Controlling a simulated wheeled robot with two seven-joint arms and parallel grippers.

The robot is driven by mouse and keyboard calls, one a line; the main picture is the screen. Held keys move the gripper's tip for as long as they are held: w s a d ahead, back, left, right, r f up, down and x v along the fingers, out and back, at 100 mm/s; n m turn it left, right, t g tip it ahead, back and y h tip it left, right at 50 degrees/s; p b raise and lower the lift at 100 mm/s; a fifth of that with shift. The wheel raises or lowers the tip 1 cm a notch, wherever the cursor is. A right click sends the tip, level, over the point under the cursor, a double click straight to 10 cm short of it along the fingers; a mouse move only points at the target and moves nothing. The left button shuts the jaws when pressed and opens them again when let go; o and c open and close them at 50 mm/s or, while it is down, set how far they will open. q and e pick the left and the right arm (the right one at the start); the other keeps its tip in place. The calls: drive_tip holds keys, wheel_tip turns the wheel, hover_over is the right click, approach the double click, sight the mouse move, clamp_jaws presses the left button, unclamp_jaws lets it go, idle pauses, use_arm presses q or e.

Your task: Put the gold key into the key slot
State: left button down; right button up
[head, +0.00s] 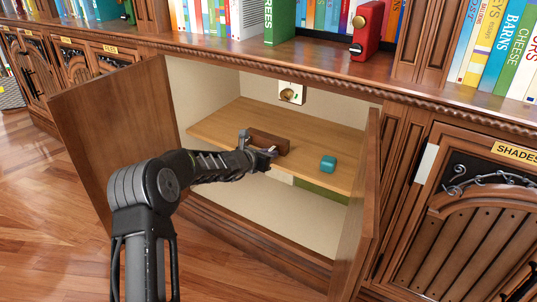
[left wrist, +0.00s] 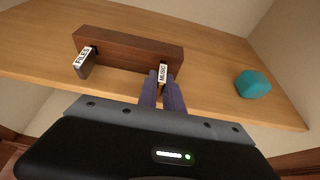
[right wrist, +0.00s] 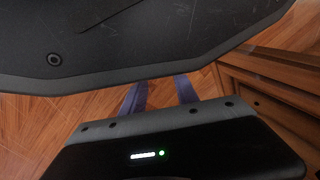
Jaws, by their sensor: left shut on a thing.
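A round gold fitting (head: 291,93) on a white plate, perhaps the key slot, is on the cabinet's back wall. A dark wooden rack (head: 268,141) stands on the shelf; it also shows in the left wrist view (left wrist: 128,48). It bears a FILES-labelled piece (left wrist: 86,62) on its left and a MUSIC-labelled piece (left wrist: 162,73) on its right. My left gripper (left wrist: 161,92) is shut on the MUSIC-labelled piece at the rack's front; it also shows in the head view (head: 268,156). I cannot make out a gold key. My right gripper (right wrist: 160,92) is open and empty over the floor.
A teal block (head: 328,163) sits on the wooden shelf (head: 225,122), right of the rack. The open left door (head: 110,130) and right door (head: 362,200) flank the cabinet. A green object (head: 320,192) lies below the shelf. A red object (head: 367,30) stands above.

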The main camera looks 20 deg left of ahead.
use_arm(q)
drive_tip(key=shift+w+d, duration=0.1)
drive_tip(key=shift+w, duration=0.2)
drive_tip(key=c, duration=1.4)
unclamp_jaws()
drive_tip(key=v, duration=0.8)
drive_tip(key=shift+p, duration=0.45)
drive_tip(key=shift+f, duration=0.15)
